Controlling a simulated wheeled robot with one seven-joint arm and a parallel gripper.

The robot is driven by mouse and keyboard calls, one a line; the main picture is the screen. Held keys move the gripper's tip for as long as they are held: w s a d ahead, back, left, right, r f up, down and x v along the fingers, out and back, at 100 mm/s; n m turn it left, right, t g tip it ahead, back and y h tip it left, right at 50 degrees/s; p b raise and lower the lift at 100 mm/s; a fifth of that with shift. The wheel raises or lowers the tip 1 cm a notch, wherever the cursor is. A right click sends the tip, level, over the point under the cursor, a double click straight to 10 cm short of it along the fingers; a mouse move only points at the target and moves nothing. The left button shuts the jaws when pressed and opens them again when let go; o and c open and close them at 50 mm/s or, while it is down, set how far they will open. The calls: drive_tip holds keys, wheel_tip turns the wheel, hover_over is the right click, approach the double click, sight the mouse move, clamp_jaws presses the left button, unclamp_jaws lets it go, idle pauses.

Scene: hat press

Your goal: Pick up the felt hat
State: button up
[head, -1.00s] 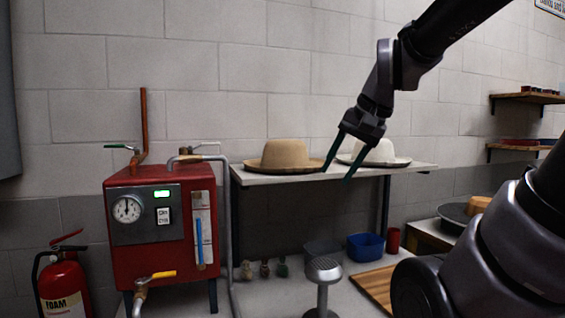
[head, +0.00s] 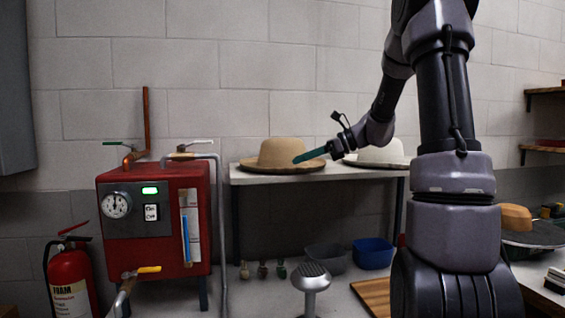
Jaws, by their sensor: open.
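A tan felt hat (head: 277,153) with a dark-edged brim sits upright on the left part of a pale raised shelf (head: 250,179). A white hat (head: 384,153) sits on the same shelf to its right, its right side hidden behind my arm. My gripper (head: 298,159) is open and empty. Its green fingers point left and overlap the right side of the tan hat's crown in the picture. I cannot tell how far the fingers are from the hat, or whether they touch it.
A red boiler (head: 178,213) with a gauge, valves and pipes stands left of the shelf. A fire extinguisher (head: 70,275) is at far left. Below the shelf are a metal mushroom-shaped stand (head: 311,280), a grey bin (head: 327,258), a blue bin (head: 372,253) and a wooden board (head: 373,294).

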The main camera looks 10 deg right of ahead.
sight(283, 153)
drive_tip(key=x, duration=0.8)
drive_tip(key=shift+a, duration=0.2)
drive_tip(key=shift+s+r, duration=0.1)
clamp_jaws()
